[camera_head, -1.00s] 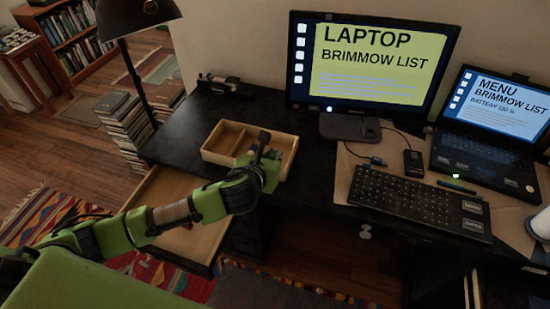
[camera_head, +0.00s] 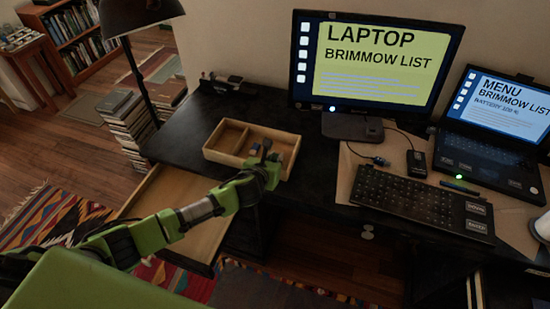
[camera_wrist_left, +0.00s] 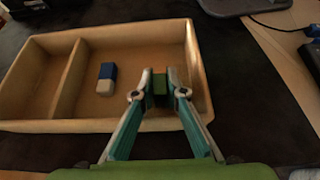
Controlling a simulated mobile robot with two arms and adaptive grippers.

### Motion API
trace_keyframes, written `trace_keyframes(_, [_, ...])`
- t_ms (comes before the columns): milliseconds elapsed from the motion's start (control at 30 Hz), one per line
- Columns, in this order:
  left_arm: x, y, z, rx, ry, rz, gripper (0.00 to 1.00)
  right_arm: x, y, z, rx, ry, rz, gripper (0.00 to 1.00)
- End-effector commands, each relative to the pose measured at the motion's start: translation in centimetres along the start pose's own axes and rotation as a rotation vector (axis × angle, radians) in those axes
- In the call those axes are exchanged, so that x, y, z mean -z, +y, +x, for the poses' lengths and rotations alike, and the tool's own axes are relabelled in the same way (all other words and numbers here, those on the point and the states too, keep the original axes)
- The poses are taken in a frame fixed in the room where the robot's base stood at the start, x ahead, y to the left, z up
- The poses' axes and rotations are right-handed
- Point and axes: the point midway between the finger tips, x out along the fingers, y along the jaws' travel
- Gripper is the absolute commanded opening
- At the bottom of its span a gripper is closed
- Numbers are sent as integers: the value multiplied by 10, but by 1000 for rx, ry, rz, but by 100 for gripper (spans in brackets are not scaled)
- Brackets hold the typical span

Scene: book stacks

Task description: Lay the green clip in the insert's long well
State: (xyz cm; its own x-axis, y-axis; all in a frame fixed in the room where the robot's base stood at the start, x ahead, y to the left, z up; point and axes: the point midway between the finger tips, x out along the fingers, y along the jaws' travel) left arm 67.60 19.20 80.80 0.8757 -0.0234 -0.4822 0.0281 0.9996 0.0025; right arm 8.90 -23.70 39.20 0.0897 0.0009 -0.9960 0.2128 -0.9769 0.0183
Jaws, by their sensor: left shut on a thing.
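The insert (camera_head: 226,157) is a shallow pale wooden box on the dark desk, and it also shows in the left wrist view (camera_wrist_left: 60,126). A divider (camera_wrist_left: 70,80) splits it into a narrower compartment on the left and a larger one on the right. My left gripper (camera_head: 263,152) is over the right compartment. In the left wrist view the gripper (camera_wrist_left: 160,85) is shut on the green clip (camera_wrist_left: 160,90), held between the fingertips near the right wall. I cannot tell whether the clip touches the floor. My right gripper is out of view.
A blue and white eraser (camera_wrist_left: 106,84) lies in the larger compartment, left of the clip. An open drawer (camera_head: 165,213) juts out below the desk. A monitor (camera_head: 375,65), keyboard (camera_head: 420,203) and laptop (camera_head: 490,130) stand to the right.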

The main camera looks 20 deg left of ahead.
Motion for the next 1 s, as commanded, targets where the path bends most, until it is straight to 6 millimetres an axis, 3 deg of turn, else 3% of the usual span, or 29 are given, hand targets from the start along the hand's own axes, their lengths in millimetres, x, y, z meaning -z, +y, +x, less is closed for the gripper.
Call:
trace_keyframes(200, [2,0,1,0,0,0,3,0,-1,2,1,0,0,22])
trace_keyframes(233, [2,0,1,0,0,-1,15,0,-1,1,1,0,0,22])
trace_keyframes(300, [2,0,1,0,0,-1,29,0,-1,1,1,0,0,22])
trace_keyframes(667, [0,0,-3,0,1,0,29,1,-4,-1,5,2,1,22])
trace_keyframes(1000, [0,0,-58,2,1,2,29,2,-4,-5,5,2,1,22])
